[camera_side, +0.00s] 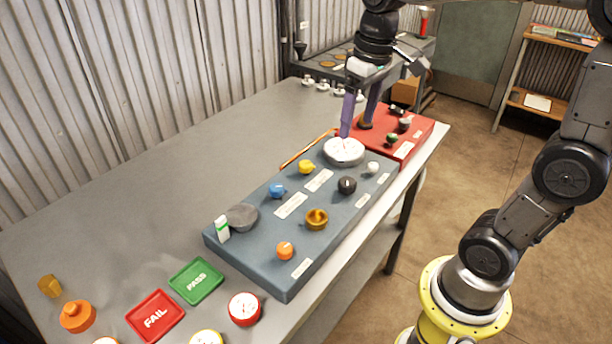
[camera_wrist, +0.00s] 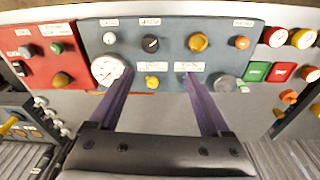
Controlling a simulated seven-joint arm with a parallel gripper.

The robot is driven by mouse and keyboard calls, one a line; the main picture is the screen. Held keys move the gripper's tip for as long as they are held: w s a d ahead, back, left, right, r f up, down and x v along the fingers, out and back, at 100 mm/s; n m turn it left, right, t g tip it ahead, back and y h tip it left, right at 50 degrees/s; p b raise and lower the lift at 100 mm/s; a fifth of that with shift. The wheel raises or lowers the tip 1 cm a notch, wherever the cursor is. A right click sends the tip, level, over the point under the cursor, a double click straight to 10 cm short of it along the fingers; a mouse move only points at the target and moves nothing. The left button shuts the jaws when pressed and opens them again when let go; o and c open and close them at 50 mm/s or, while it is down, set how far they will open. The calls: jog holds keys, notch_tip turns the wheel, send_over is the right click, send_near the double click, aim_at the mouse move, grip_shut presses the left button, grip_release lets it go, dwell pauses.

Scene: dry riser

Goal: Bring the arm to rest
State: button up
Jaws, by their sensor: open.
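My gripper (camera_side: 356,128) is open, with its two purple fingers pointing down at the far end of the blue-grey panel (camera_side: 262,208). Nothing is between the fingers. One fingertip shows just behind the white round gauge (camera_side: 344,151); I cannot tell whether they touch. In the wrist view my gripper (camera_wrist: 158,76) has its fingers spread wide, the left one beside the gauge (camera_wrist: 107,70). A yellow knob (camera_wrist: 152,82) shows between the fingers, beyond their grasp as far as I can see.
The panel carries several knobs, including a blue one (camera_side: 277,191) and a black one (camera_side: 347,185). A red box (camera_side: 412,146) adjoins its far end. Green PASS (camera_side: 196,281) and red FAIL (camera_side: 155,316) trays lie in front.

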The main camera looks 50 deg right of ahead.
jog(key=s+a+f+t, duration=0.1)
jog(key=s+a+t, duration=0.1)
jog(key=s, duration=0.4)
jog(key=s+a+f+n+t, duration=0.1)
jog(key=s+a+f+t, duration=0.1)
jog(key=s, duration=0.5)
jog(key=shift+a, duration=0.6)
jog(key=shift+c, duration=0.4)
dwell(1.0)
